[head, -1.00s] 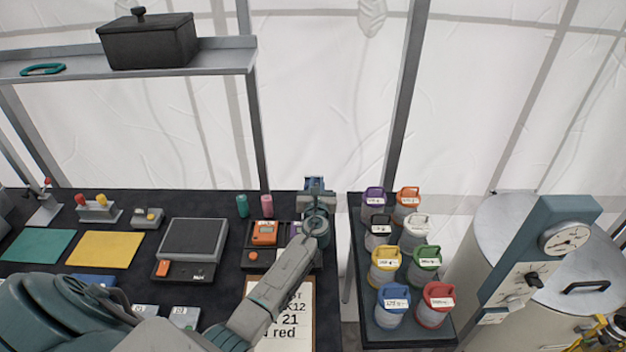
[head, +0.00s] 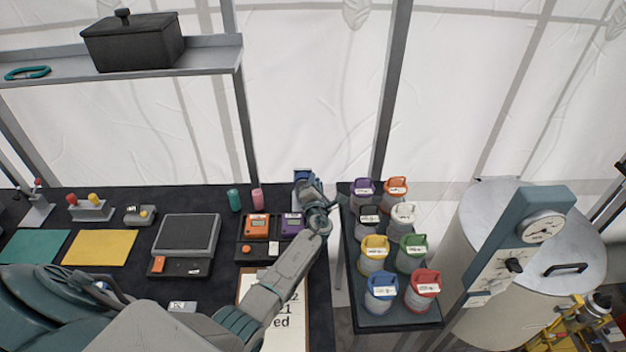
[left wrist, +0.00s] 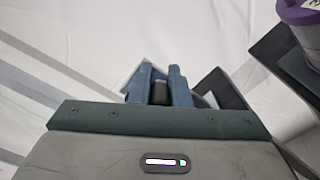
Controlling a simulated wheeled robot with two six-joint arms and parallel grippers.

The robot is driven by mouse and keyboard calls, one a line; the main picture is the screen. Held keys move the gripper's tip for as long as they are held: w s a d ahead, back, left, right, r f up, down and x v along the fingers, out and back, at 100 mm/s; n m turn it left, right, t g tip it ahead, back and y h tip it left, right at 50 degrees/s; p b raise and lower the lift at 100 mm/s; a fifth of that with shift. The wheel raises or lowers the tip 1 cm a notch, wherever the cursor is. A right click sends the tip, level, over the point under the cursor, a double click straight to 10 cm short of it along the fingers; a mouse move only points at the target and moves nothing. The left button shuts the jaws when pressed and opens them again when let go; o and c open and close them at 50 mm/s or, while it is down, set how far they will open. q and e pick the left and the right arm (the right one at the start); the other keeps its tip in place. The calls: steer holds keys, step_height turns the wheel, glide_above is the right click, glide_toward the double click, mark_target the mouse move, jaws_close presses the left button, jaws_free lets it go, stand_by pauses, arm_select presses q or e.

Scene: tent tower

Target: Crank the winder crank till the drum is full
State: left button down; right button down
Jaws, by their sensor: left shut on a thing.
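My left gripper (head: 304,178) reaches over the far right corner of the dark workbench (head: 120,205). In the left wrist view its two blue fingers (left wrist: 161,86) are shut on a small dark upright piece, which looks like the winder crank's grip (left wrist: 160,93). The rest of the winder is mostly hidden behind my gripper and wrist. I cannot make out the drum or how full it is. My right gripper is in neither view.
A side table (head: 385,318) with several coloured-lid jars stands close right of my left wrist; a purple-lidded jar (left wrist: 300,22) shows in the left wrist view. Orange (head: 257,227) and purple (head: 292,224) devices sit beside my forearm. A clipboard (head: 292,318) lies partly under it.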

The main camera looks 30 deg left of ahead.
arm_select(q)
steer(key=shift+d+f+m, duration=0.1)
steer(key=shift+f+m, duration=0.25)
steer(key=shift+m, duration=0.5)
steer(key=shift+d+f+m, duration=0.1)
steer(key=shift+f+m, duration=0.25)
steer(key=shift+m, duration=0.5)
steer(key=c, duration=1.4)
jaws_free()
steer(key=shift+a, duration=0.1)
steer(key=shift+o, duration=0.2)
steer(key=shift+s+d, duration=0.3)
steer(key=shift+s, duration=0.1)
steer(key=b+v, duration=0.1)
steer(key=v, duration=0.8)
steer(key=shift+s+d, duration=0.15)
steer(key=shift+s, duration=0.2)
